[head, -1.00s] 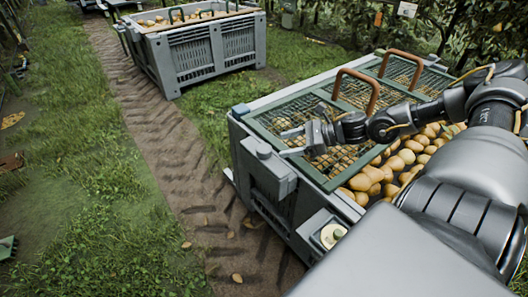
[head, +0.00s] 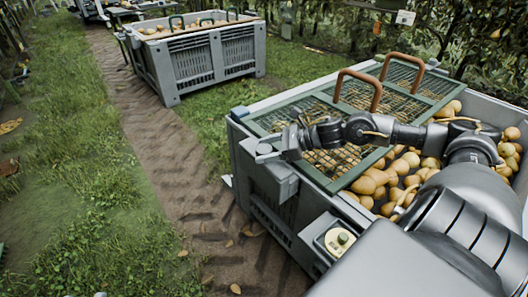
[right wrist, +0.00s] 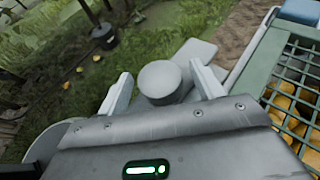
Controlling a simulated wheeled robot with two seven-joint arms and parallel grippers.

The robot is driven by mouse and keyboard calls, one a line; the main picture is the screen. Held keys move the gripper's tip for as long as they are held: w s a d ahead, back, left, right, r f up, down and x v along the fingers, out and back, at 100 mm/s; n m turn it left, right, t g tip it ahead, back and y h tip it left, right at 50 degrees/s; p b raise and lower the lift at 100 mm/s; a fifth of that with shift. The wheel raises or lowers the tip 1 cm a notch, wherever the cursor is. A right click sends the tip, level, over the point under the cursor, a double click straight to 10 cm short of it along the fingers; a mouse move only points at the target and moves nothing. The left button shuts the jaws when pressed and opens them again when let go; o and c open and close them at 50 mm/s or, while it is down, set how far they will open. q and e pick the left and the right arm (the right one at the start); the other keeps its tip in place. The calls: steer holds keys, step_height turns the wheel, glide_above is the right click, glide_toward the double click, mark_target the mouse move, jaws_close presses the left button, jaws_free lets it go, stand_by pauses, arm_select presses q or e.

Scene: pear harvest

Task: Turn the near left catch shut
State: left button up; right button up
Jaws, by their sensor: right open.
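The near left catch is a grey round knob on a grey plate at the near left corner of the near crate (head: 262,195). In the right wrist view the catch knob (right wrist: 160,82) sits between the two pale fingers, with a small gap to each. In the head view my right gripper (head: 272,150) is over that corner and partly hides the catch (head: 263,148). My right gripper is open, and its fingers straddle the knob (right wrist: 163,88). The green mesh lid (head: 325,172) lies on the crate beside it. My left gripper is out of view.
Pears (head: 378,185) fill the crate's uncovered part, under my right arm. Brown handles (head: 362,88) stand up from the lid. A second grey crate (head: 205,62) stands farther back, across a strip of grass. A dirt track runs along the left.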

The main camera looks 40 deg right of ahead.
steer(key=shift+w+a+f, duration=0.15)
steer(key=shift+w+a, duration=0.15)
steer(key=shift+c, duration=0.2)
steer(key=c, duration=1.4)
